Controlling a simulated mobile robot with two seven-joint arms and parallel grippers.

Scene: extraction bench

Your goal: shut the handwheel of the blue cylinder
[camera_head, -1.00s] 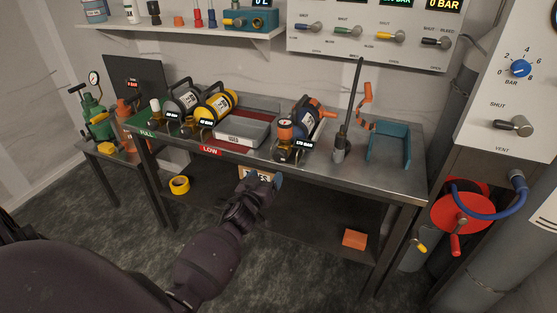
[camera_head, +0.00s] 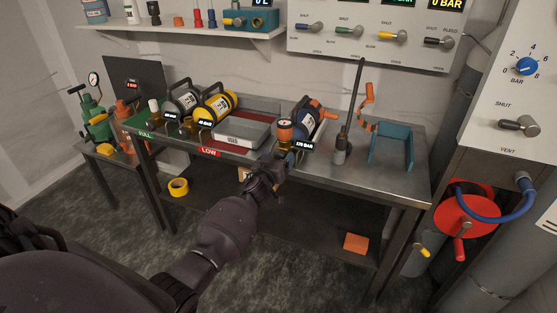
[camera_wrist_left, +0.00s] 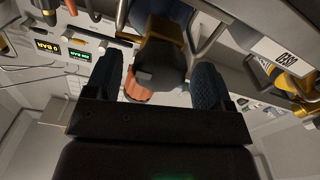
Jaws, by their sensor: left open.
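The blue cylinder (camera_head: 311,118) lies on the bench rack with an orange-rimmed gauge (camera_head: 285,130) and a "175 BAR" display at its near end. My left gripper (camera_head: 274,170) is at this near end and covers the valve in the head view. In the left wrist view, the open left fingers (camera_wrist_left: 156,82) stand on either side of a black block-like part (camera_wrist_left: 160,65), probably the handwheel, with a gap on each side. My right gripper is not in view.
A tall dark rod (camera_head: 352,110) and a teal bracket (camera_head: 390,145) stand to the right.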

